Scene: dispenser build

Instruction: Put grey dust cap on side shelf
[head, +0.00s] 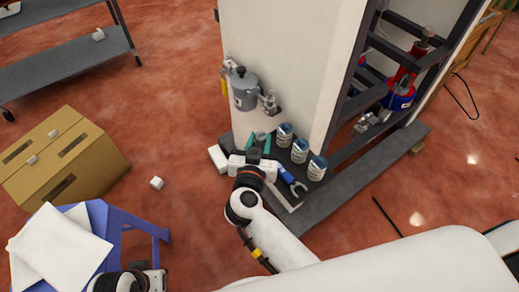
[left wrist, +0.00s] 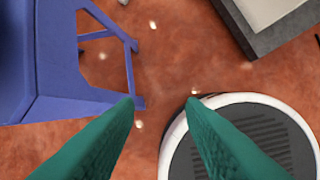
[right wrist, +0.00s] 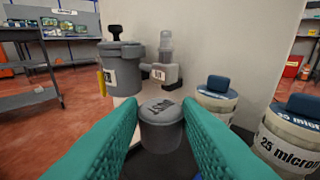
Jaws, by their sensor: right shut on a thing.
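The grey dust cap (right wrist: 162,124), a short cup with dark lettering on top, is between the green fingers of my right gripper (right wrist: 162,128). The gripper is shut on it. In the head view my right gripper (head: 259,142) is over the dark shelf (head: 307,193) at the foot of the white cabinet; the cap cannot be made out there. I cannot tell whether the cap touches the shelf. My left gripper (left wrist: 160,102) is open and empty, above the floor between a blue stool and a round dark-topped base.
Several blue-lidded canisters (head: 300,150) stand on the shelf, right of the cap. A blue-handled tool (head: 292,182) lies near the shelf's front. A cardboard box (head: 65,158) stands left.

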